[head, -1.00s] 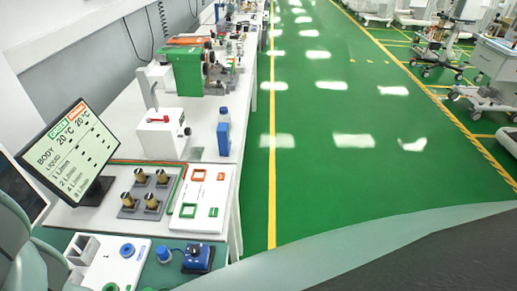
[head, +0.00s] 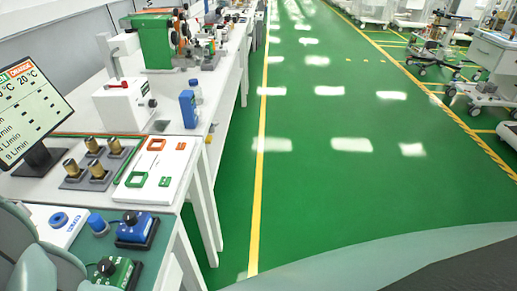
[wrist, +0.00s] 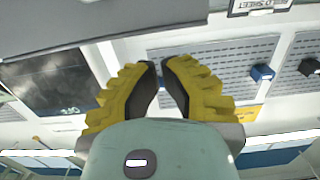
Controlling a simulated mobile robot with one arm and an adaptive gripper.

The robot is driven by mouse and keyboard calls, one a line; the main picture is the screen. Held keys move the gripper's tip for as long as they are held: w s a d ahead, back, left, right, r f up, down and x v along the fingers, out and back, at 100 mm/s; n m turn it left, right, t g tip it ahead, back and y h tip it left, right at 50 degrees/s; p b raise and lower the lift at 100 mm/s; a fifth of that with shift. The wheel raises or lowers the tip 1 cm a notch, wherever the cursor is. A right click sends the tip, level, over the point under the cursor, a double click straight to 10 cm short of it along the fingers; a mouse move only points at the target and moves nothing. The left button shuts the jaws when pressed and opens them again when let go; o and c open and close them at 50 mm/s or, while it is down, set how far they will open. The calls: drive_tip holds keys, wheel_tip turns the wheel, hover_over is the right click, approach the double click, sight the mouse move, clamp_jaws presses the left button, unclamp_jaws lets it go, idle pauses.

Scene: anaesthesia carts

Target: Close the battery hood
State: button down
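I cannot pick out a battery hood in either view. My gripper (wrist: 161,68) shows in the wrist view as two yellow fingers with black pads. A narrow gap lies between the fingertips, with nothing held there. The gripper is not in the head view. The wrist view points at shelves or carts, with a grey slotted panel (wrist: 225,62) just beyond the fingers. A dark blue knob-like block (wrist: 262,73) sits right of the fingers, apart from them.
Green floor is clear along the yellow line; wheeled carts (head: 490,75) stand at right.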

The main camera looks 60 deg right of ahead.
drive_tip(key=s+f, duration=0.1)
drive_tip(key=d+f, duration=0.1)
drive_tip(key=s+f, duration=0.1)
drive_tip(key=shift+s+d+f, duration=0.5)
drive_tip(key=shift+s+f, duration=0.1)
drive_tip(key=shift+f, duration=0.25)
drive_tip(key=shift+s+d+f, duration=0.1)
drive_tip(key=shift+s+f, duration=0.1)
drive_tip(key=shift+f, duration=0.25)
drive_tip(key=shift+f, duration=0.15)
drive_tip(key=shift+s, duration=0.1)
wheel_tip(320, 180, up, 11)
drive_tip(key=shift+f, duration=0.2)
